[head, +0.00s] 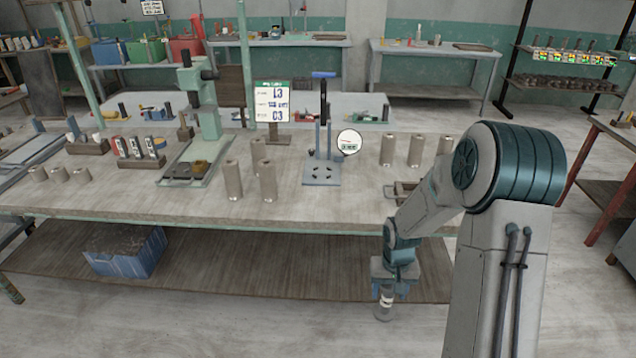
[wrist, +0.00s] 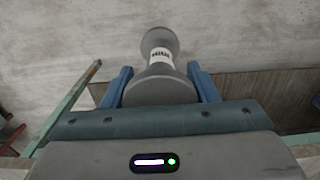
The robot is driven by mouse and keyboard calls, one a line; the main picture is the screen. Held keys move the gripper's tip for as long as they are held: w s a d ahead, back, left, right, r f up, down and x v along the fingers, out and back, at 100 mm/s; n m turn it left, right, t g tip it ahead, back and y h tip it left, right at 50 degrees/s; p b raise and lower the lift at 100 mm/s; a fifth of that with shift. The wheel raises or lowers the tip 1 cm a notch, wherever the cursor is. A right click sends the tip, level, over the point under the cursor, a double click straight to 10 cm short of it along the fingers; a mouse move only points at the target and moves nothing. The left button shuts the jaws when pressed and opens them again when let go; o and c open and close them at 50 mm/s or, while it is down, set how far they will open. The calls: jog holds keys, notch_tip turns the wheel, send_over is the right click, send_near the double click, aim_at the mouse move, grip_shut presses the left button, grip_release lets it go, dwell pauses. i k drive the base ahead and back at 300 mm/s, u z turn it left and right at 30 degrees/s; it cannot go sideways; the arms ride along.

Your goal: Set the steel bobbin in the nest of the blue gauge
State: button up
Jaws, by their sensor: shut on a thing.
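The steel bobbin (wrist: 158,85) is grey with wide flanges and a white printed label around its narrow middle. My gripper (wrist: 162,88) is shut on its near end, with a blue finger on each side. In the head view the bobbin (head: 382,314) hangs below my gripper (head: 388,291), in front of the bench and below its top, apart from the gauge. The blue gauge (head: 322,172) stands on the bench, with a flat blue-grey base, an upright column and a bright blue handle on top. Dark spots show on its base; I cannot make out the nest clearly.
Tall grey cylinders (head: 233,180) stand left of the gauge, and more (head: 415,152) stand to its right. A sign (head: 271,102) and a round white dial (head: 349,141) are close to it. A green press (head: 206,120) is further left. The bench front (head: 300,213) is clear.

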aim_at(321, 173)
jog(key=u, duration=2.05)
jog(key=i, duration=0.75)
jog(key=z, duration=1.4)
